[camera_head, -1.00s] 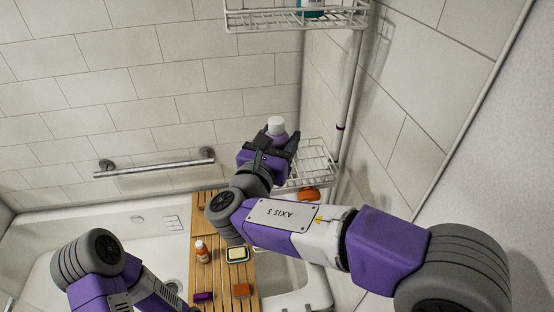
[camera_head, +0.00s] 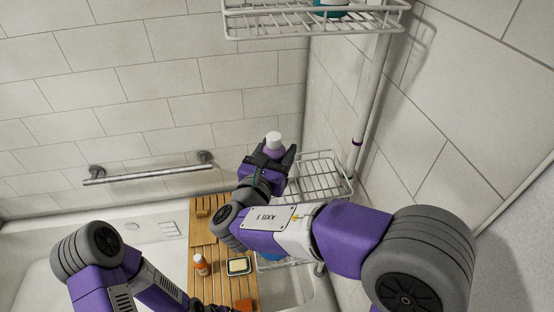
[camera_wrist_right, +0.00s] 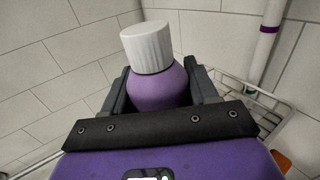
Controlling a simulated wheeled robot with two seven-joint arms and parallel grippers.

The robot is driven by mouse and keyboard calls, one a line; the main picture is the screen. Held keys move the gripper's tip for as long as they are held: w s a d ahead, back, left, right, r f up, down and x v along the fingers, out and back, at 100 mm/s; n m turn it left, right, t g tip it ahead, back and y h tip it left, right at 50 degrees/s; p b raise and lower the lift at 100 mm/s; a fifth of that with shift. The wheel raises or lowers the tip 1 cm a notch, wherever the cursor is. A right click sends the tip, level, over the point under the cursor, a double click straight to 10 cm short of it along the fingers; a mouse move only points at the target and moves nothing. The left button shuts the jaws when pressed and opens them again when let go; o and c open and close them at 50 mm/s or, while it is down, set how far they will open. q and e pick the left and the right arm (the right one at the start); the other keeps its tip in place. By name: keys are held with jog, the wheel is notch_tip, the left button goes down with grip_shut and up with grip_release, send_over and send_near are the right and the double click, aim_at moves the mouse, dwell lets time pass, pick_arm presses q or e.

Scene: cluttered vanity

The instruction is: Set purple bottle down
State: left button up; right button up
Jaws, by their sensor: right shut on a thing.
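The purple bottle (camera_head: 273,146) has a white cap and is held upright in my right gripper (camera_head: 272,160), which is shut on it. In the right wrist view the purple bottle (camera_wrist_right: 159,88) sits between the two dark fingers of my right gripper (camera_wrist_right: 160,90), with its ribbed white cap on top. The gripper hides the bottle's lower part. In the head view the bottle appears just left of the lower wire shelf (camera_head: 325,180).
A slatted wooden bath board (camera_head: 203,238) carries an orange bottle (camera_head: 201,265), a soap dish (camera_head: 239,266) and an orange block (camera_head: 244,304). An upper wire shelf (camera_head: 300,30) holds a teal bottle (camera_head: 330,9). A grab bar (camera_head: 150,172) is on the left wall.

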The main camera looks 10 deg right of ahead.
jog(key=shift+f, duration=1.15)
jog(key=shift+f, duration=0.1)
jog(key=o, duration=1.3)
jog(key=b+v, duration=0.1)
jog(key=v, duration=1.1)
